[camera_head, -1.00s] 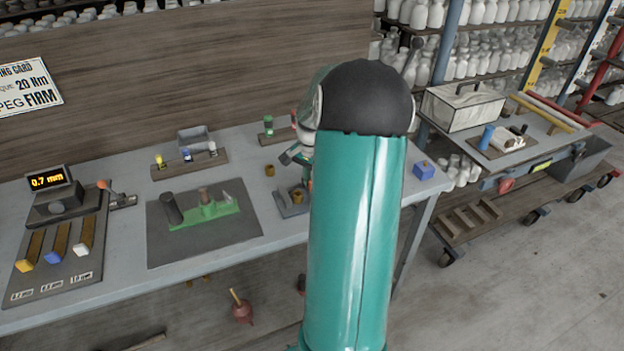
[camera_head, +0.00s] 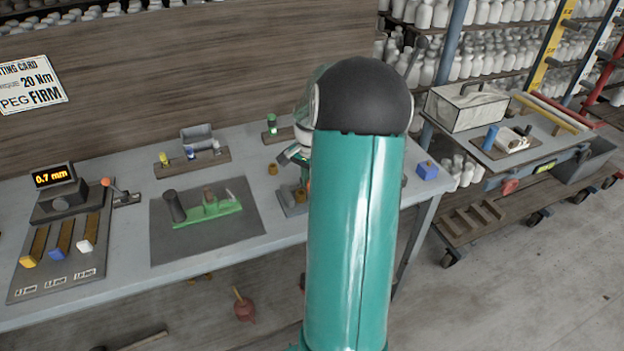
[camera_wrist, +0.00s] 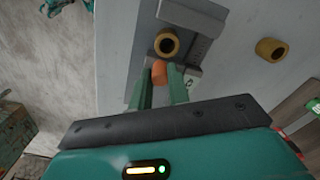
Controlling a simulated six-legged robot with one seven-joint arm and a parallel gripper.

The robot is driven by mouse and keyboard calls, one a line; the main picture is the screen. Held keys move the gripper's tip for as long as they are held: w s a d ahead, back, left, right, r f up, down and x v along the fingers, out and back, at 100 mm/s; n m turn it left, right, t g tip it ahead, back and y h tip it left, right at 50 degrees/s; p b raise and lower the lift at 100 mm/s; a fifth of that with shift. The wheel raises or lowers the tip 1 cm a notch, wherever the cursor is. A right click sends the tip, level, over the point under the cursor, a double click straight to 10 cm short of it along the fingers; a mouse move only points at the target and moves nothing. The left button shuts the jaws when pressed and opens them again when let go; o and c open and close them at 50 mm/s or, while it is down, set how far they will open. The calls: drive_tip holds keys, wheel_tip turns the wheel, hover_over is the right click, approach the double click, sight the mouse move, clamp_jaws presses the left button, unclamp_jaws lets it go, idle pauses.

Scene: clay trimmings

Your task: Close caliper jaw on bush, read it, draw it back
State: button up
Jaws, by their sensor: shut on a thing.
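The caliper (camera_wrist: 200,45) is a grey bed with a ruled scale and a fixed block jaw (camera_wrist: 192,14) at its far end, in the wrist view. A brass bush (camera_wrist: 167,43) stands on it between the fixed jaw and the near, sliding jaw (camera_wrist: 186,80). Whether both jaws touch the bush I cannot tell. My gripper (camera_wrist: 161,80) has its two green fingers shut on the orange knob (camera_wrist: 160,71) of the sliding jaw. In the head view my arm hides most of the gripper, and part of the caliper (camera_head: 291,203) shows beside it.
A second brass bush (camera_wrist: 271,50) stands loose on the bench, right of the caliper. In the head view, a gauge display (camera_head: 54,175) reads 0.7 mm at the left.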

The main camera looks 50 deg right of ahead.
drive_tip(key=shift+w+a, duration=0.5)
drive_tip(key=shift+a, duration=0.3)
idle(0.8)
drive_tip(key=o, duration=1.4)
drive_tip(key=shift+d, duration=0.1)
drive_tip(key=shift+c, duration=0.2)
wheel_tip(320, 180, up, 8)
drive_tip(key=shift+s, duration=0.1)
idle(0.6)
